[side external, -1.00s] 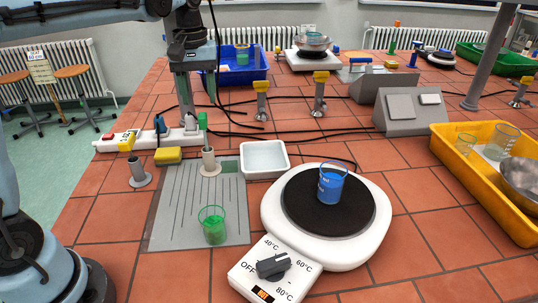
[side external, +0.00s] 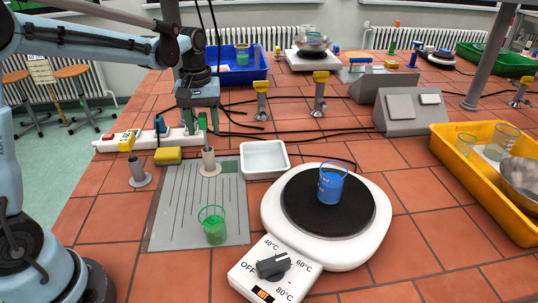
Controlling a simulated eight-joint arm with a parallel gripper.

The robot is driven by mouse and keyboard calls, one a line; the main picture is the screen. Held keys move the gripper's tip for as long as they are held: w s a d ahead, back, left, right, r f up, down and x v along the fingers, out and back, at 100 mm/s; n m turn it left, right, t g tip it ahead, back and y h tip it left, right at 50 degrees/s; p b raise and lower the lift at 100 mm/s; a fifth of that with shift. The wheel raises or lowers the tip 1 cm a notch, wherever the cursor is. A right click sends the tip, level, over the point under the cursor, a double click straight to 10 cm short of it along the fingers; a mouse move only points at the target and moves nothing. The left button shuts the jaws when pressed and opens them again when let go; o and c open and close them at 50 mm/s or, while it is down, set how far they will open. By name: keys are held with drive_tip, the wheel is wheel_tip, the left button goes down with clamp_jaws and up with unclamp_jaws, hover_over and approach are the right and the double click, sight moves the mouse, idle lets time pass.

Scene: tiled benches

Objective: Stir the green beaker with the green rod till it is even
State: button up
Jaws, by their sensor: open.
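The green beaker (side external: 213,231) is clear glass with green liquid low inside. It stands upright at the front of the grey grooved board. The green rod (side external: 203,121) stands upright, its green top showing above a pale holder (side external: 209,163) at the back of the board; its lower part is hidden in the holder. My gripper (side external: 202,122) points down, open, with its fingers on either side of the rod's top in the picture. I cannot tell whether either finger touches the rod.
A blue beaker (side external: 331,187) stands on the hotplate (side external: 375,235). A power strip (side external: 150,141) and cables lie behind.

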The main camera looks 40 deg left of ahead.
drive_tip(key=shift+c, duration=0.3)
clamp_jaws()
drive_tip(key=shift+r, duration=4)
wheel_tip(320, 180, up, 8)
